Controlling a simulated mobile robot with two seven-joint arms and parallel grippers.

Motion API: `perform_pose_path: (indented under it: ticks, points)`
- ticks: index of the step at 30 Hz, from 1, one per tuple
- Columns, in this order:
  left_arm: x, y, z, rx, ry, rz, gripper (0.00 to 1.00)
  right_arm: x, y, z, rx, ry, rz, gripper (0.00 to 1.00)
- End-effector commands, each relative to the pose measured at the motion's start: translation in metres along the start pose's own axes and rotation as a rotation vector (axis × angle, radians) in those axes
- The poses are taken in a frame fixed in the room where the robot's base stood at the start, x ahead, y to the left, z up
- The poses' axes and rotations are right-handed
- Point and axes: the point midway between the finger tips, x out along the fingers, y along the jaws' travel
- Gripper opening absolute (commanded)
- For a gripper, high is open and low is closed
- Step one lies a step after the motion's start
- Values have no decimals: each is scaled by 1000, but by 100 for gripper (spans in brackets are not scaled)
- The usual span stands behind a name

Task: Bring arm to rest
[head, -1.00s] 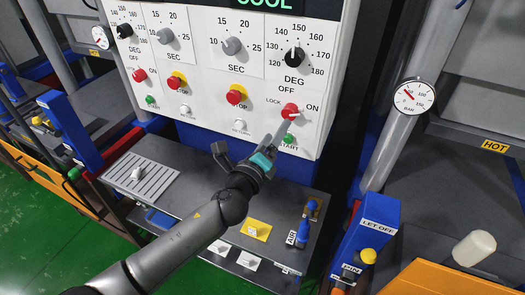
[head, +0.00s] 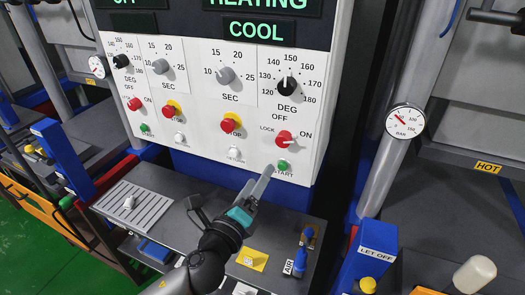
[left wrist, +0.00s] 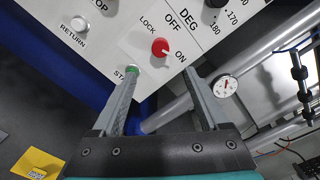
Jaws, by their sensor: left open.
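My left gripper (head: 266,176) is in front of the lower right of the white control panel (head: 204,119), with its fingertips by the green START button (head: 282,166). In the left wrist view its two fingers (left wrist: 160,84) stand apart with nothing between them. The left finger overlaps the START button (left wrist: 132,70) in that view; I cannot tell whether they touch. The red selector knob (head: 284,138) is just above, and its pale mark is on the ON side. It also shows in the left wrist view (left wrist: 160,47). My right gripper is not in view.
A dark shelf (head: 180,195) lies below the panel, with a slatted plate (head: 135,207), a yellow plate (head: 252,259) and a blue-handled valve (head: 304,245). A blue LET OFF box (head: 368,250) and a pressure gauge (head: 405,121) stand to the right. Green floor shows at left.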

Motion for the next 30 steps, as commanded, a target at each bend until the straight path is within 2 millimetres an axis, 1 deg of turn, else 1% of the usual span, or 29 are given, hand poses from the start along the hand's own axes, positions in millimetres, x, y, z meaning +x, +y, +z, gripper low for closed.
perform_pose_path:
  ticks: [3,5,8,10,11,12,14,15,17,18,20,21,23,24,30]
  points:
    - [-1,1,1,-18,-5,8,78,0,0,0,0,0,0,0]
    - [-4,4,3,-74,-19,32,78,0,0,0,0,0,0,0]
    - [-16,20,11,-279,-79,132,78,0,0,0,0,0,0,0]
    - [-33,40,16,-500,-148,246,78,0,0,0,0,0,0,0]
    - [-43,50,17,-607,-182,304,78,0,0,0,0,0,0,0]
    - [-58,65,16,-753,-231,386,78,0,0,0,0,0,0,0]
    - [-84,86,12,-964,-308,510,78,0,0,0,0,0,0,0]
    - [-102,98,8,-1091,-359,591,78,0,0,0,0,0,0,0]
    - [-129,112,-1,-1260,-433,703,78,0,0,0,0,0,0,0]
    - [-146,119,-7,-1354,-477,771,78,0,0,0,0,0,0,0]
    - [-168,126,-16,-1472,-538,860,78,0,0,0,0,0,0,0]
    - [-183,129,-22,-1541,-577,917,78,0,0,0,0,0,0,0]
    - [-203,132,-30,-1632,-631,994,78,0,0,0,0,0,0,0]
    - [-216,132,-36,-1686,-666,1044,78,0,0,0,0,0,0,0]
    - [-275,127,-59,-1899,-833,1271,78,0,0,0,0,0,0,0]
